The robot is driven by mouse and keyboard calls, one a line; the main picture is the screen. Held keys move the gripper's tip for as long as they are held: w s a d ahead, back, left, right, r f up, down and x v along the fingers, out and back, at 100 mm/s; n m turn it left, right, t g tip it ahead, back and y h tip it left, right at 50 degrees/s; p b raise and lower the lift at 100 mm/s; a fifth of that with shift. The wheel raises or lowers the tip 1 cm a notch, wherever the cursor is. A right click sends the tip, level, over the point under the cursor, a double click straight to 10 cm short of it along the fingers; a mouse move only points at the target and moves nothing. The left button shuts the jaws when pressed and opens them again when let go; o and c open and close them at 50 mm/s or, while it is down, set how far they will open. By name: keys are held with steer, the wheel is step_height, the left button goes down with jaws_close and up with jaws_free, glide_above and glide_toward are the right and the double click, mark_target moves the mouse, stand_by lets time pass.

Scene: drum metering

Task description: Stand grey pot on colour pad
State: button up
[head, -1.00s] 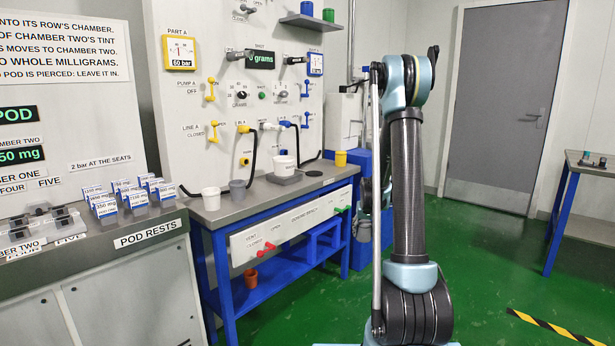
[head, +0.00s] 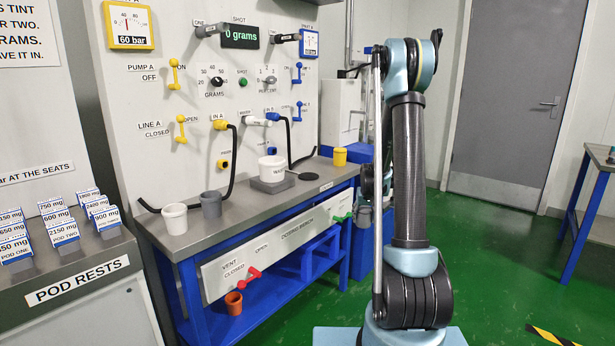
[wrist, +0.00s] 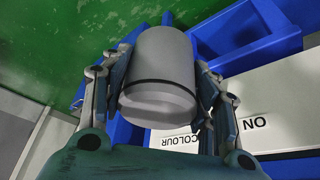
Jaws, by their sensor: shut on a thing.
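In the wrist view my gripper (wrist: 160,95) is shut on a grey pot (wrist: 163,65), a plain grey cylinder with a dark line round it. It is held over the blue frame and a white panel lettered COLOUR and ON. In the head view my gripper is mostly hidden behind my arm, at the right end of the bench. Another grey pot (head: 211,204) stands on the bench beside a white pot (head: 175,218). I cannot tell for sure which surface is the colour pad.
A white tub (head: 272,168) sits on a grey block (head: 269,186) on the steel bench, with a dark disc (head: 311,176) beside it. A yellow cup (head: 340,157) stands near the far end. Hoses hang behind. Green floor lies open at right.

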steer(key=shift+w+a, duration=0.1)
steer(key=shift+w, duration=0.2)
steer(key=shift+a, duration=0.2)
